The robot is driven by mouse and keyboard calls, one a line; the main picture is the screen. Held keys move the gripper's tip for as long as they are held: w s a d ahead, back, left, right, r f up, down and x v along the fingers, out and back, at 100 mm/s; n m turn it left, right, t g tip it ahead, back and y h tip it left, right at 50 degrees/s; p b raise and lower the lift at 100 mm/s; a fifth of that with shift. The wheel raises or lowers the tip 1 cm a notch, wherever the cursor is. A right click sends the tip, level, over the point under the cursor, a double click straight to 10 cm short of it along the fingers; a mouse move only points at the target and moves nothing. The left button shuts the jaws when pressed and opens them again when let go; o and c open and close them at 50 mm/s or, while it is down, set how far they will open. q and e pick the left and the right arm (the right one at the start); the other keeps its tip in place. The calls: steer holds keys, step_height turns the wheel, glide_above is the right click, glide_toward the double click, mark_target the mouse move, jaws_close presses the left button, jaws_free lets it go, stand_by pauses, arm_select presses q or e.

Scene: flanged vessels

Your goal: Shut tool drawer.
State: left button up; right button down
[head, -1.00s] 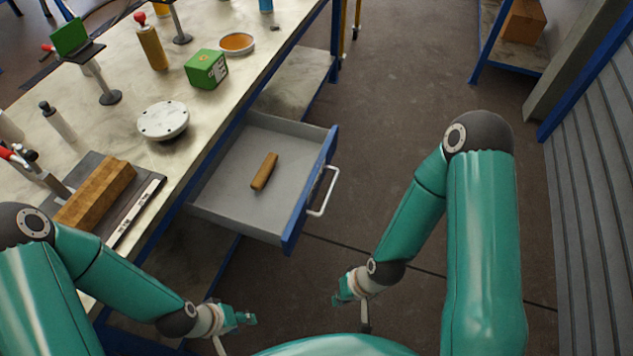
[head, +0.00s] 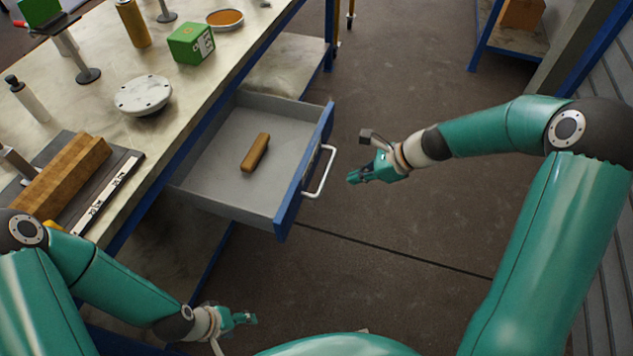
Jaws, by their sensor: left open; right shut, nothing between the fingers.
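The tool drawer (head: 208,172) is pulled out from under the workbench. It has grey walls, a blue front (head: 290,205) and a white bar handle (head: 325,172). A brown wooden piece (head: 255,152) lies inside it. My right gripper (head: 354,178) is shut and empty, a little to the right of the handle and apart from it in the picture, with its tips towards the drawer front. My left gripper (head: 250,319) is open and empty, low in the view, below the drawer and away from it.
The workbench top (head: 120,135) carries a white flanged disc (head: 143,95), a green box (head: 191,43), a dish of orange material (head: 225,18) and a wooden block (head: 62,175). The floor (head: 420,240) right of the drawer is clear. A blue-framed shelf (head: 500,50) stands at the back right.

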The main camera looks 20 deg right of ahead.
steer(key=w+r+m, duration=0.1)
steer(key=r, duration=0.1)
steer(key=b, duration=0.1)
glide_toward(305, 174)
steer(key=shift+t, duration=0.3)
steer(key=f, duration=0.1)
steer(key=a+f, duration=0.1)
steer(key=f, duration=0.1)
steer(key=w+a+f, duration=0.1)
steer(key=f, duration=0.1)
steer(key=shift+a, duration=0.1)
steer(key=shift+w+a, duration=0.45)
steer(key=shift+a, duration=0.2)
arm_select(q)
steer(key=shift+f, duration=0.95)
